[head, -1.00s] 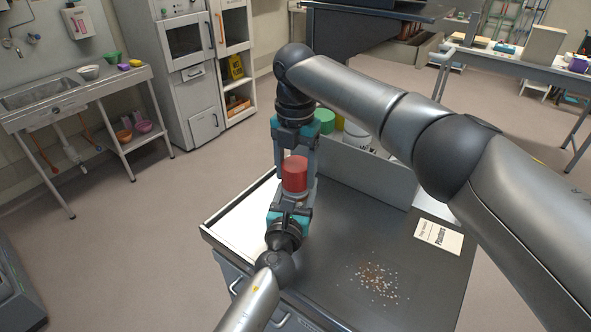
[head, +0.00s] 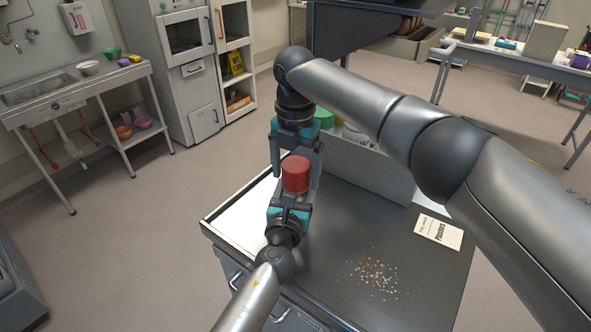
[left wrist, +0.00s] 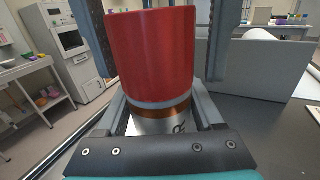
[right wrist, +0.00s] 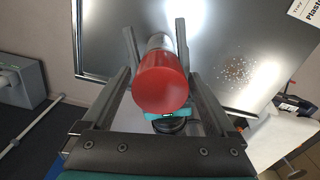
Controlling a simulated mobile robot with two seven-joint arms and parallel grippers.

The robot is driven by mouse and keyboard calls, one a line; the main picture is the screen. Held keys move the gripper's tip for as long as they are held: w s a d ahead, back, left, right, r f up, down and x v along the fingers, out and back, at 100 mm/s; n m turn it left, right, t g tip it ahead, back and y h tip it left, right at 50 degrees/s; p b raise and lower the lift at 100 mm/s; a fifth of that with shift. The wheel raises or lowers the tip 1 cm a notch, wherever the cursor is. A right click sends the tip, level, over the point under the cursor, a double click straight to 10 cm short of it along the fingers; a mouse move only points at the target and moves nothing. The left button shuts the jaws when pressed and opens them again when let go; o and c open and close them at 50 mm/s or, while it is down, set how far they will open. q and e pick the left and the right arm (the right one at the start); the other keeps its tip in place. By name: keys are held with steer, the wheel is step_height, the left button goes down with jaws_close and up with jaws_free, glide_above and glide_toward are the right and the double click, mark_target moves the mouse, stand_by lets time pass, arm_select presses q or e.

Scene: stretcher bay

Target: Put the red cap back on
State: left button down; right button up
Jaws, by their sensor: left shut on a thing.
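The red cap (head: 295,175) sits upright on top of a silver container with a copper-brown band (left wrist: 160,120), with a thin grey ring just under the cap in the left wrist view. My left gripper (head: 291,205) is shut on the container below the cap and holds it above the cart. My right gripper (head: 296,160) reaches in from the far side with its fingers on either side of the cap. In the left wrist view a gap shows between the cap and the right-hand finger, so it looks open. Whether the cap is seated fully cannot be told.
The dark cart top (head: 330,240) lies below, with a scatter of small crumbs (head: 375,275) and a printed card (head: 438,231). A grey upright panel (head: 370,168) stands behind my grippers, with a green-topped item (head: 324,118) beyond it.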

steer(key=shift+o, duration=0.3)
step_height(320, 180, up, 12)
stand_by(0.4)
arm_select(q)
jaws_free()
steer(key=s+a, duration=0.3)
steer(key=s, duration=1.2)
arm_select(e)
steer(key=shift+r, duration=0.2)
